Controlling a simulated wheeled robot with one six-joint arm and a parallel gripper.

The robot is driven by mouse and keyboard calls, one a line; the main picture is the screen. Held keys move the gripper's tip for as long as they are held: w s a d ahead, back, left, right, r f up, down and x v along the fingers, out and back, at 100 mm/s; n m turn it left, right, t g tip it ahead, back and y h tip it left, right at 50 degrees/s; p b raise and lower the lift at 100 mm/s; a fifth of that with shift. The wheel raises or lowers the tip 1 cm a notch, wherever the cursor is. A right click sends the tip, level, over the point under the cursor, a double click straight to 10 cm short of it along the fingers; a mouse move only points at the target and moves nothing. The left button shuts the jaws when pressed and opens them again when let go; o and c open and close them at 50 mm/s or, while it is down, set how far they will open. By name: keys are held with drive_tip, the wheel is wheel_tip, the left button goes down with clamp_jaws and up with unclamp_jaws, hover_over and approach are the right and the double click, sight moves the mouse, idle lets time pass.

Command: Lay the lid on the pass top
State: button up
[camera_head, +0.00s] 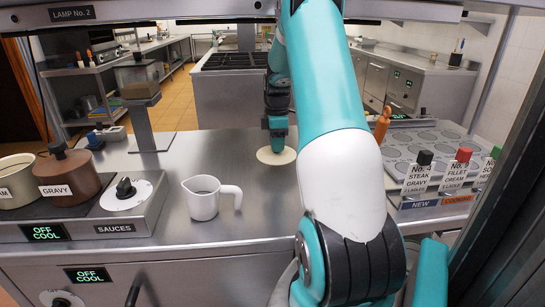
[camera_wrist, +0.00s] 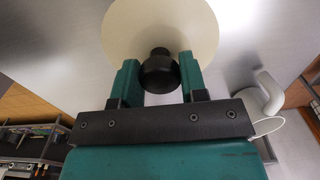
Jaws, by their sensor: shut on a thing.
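The lid (camera_head: 265,156) is a cream disc with a black knob (camera_wrist: 159,73). In the head view it lies flat at the far middle of the steel pass top (camera_head: 235,145), resting on it or just above it; I cannot tell which. My gripper (camera_head: 278,131) points down over the lid. In the wrist view, the two green fingers of my gripper (camera_wrist: 160,75) are shut on the knob, one on each side. The wide cream disc (camera_wrist: 160,25) shows beyond the knob, its upper edge cut off by the frame.
A white jug (camera_head: 203,199) stands left of the lid and also shows in the wrist view (camera_wrist: 263,96). A brown gravy pot (camera_head: 70,178) sits on the sauces warmer (camera_head: 125,227) at left. A panel with round plates (camera_head: 420,143) and ticket cards (camera_head: 417,180) is at right. Bare steel surrounds the lid.

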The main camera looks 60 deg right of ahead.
sight(276, 154)
drive_tip(key=shift+w+a+f, duration=0.1)
drive_tip(key=shift+f, duration=2.15)
drive_tip(key=shift+f, duration=0.2)
drive_tip(key=o, duration=1.1)
drive_tip(key=shift+c, duration=0.2)
drive_tip(key=shift+r, duration=0.15)
